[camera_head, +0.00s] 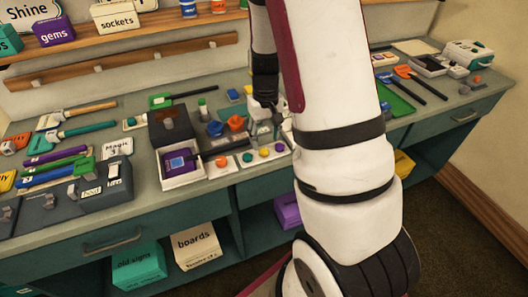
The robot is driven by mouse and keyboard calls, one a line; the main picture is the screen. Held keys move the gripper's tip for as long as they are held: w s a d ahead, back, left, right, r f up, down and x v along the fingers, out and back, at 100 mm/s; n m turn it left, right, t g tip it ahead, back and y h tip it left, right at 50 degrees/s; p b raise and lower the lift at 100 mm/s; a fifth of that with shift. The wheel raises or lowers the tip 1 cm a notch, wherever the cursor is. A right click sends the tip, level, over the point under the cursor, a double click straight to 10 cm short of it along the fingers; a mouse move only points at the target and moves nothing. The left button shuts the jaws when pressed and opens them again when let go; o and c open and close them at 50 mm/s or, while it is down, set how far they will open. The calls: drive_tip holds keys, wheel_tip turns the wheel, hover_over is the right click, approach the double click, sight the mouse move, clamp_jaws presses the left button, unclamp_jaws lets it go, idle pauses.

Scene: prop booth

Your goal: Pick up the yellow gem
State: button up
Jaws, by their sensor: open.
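A small yellow gem (264,152) sits on a pale tray near the front edge of the workbench. A green gem (247,157) is to its left and a red gem (279,148) to its right; an orange one (221,161) lies farther left. My gripper (265,130) points down just behind the row, apart from the yellow gem as far as I can tell. It is open, with nothing visible between its fingers. My white arm covers the bench right of it.
A box with a purple item (180,163) stands left of the gems. Blue and orange pieces (236,123) lie close left of my gripper. Paddle-like tools (75,132) crowd the left bench. A shelf (130,32) with labelled boxes runs above.

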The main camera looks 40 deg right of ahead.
sight(264, 150)
drive_tip(key=f, duration=0.5)
drive_tip(key=shift+w+p, duration=0.25)
drive_tip(key=shift+p, duration=0.05)
drive_tip(key=c, duration=0.9)
